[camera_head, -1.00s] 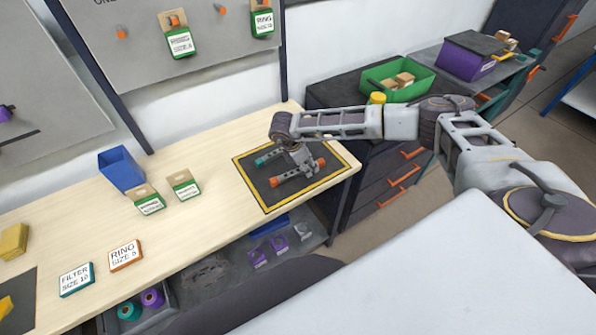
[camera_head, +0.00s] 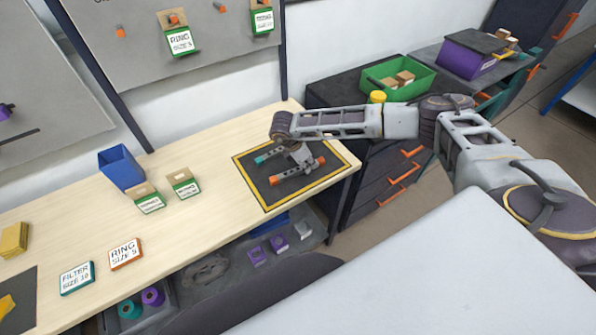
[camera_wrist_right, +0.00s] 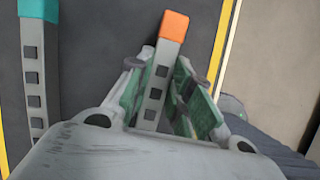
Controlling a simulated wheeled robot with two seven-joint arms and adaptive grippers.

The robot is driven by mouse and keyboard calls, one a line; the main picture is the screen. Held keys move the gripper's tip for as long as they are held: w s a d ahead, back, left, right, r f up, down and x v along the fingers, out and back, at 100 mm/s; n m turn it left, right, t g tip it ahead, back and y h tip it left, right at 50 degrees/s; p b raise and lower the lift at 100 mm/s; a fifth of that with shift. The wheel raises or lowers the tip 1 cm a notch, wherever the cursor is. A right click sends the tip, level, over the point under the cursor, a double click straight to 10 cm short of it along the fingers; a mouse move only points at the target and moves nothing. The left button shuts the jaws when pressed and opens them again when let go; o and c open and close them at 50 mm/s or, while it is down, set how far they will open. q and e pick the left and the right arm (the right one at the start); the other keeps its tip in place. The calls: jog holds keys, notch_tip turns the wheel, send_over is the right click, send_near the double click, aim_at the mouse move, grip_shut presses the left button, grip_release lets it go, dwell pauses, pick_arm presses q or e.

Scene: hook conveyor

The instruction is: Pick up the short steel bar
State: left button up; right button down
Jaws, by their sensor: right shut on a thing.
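A grey steel bar with orange ends (camera_head: 277,180) lies over the black mat (camera_head: 257,182) with a yellow border. In the right wrist view this bar (camera_wrist_right: 169,52) runs between the two fingers of my right gripper (camera_wrist_right: 162,95), which are shut on it. In the head view my right gripper (camera_head: 300,160) is low over the mat and hides the bar's middle. A second grey bar with a teal end (camera_head: 263,159) lies beside it, apart from the fingers; it also shows at the left of the right wrist view (camera_wrist_right: 35,75). My left gripper is not in view.
The mat lies at the right end of the wooden table (camera_head: 215,235). A blue bin (camera_head: 121,170) and several labelled cards stand to the left. A dark drawer cabinet with a green crate (camera_head: 410,91) and a yellow cylinder (camera_head: 377,97) stands behind my right forearm.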

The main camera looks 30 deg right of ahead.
jog(key=shift+r, duration=0.15)
pick_arm(q)
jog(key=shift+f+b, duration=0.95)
jog(key=shift+b, duration=0.05)
pick_arm(e)
notch_tip(320, 180, up, 10)
jog(key=shift+f, duration=0.2)
